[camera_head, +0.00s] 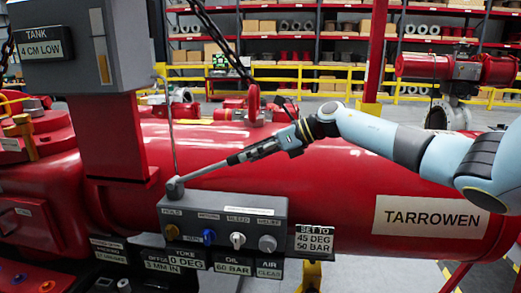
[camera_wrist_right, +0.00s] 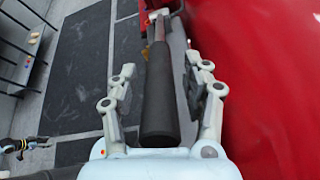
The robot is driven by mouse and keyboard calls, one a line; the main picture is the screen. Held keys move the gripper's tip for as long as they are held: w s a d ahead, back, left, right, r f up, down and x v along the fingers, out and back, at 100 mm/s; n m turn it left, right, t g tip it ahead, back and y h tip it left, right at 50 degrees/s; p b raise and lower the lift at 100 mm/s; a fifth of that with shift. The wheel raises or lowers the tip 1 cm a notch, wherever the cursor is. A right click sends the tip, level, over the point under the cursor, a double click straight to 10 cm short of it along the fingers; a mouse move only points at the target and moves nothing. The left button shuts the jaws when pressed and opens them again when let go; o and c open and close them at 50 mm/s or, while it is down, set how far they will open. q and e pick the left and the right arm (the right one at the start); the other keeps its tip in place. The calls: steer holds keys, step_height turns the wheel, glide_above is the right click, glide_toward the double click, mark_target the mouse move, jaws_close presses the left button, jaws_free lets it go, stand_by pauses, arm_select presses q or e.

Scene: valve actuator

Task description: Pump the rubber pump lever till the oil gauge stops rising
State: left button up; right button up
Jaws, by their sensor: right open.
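The pump lever (camera_head: 210,169) runs up and right from a grey pivot (camera_head: 175,188) on the valve block (camera_head: 225,212). Its black rubber grip fills the middle of the right wrist view (camera_wrist_right: 158,100). My right gripper (camera_head: 272,147) is at the lever's outer end. In the right wrist view its fingers (camera_wrist_right: 160,78) stand on both sides of the grip, open, with visible gaps. An amber gauge strip (camera_head: 101,50) shows on the grey tank box (camera_head: 80,60); its level is too small to read. A plate reads OIL 60 BAR (camera_head: 233,264).
The block carries a blue knob (camera_head: 208,236), a brass knob (camera_head: 171,232) and grey knobs. A thin upright rod (camera_head: 170,125) stands beside the lever pivot. The red TARROWEN cylinder (camera_head: 340,185) lies close behind and below my right arm. Chains hang near the tank.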

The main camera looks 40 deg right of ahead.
steer(key=v, duration=1.1)
steer(key=shift+s+d+r, duration=0.2)
steer(key=shift+d, duration=0.05)
steer(key=shift+f, duration=0.1)
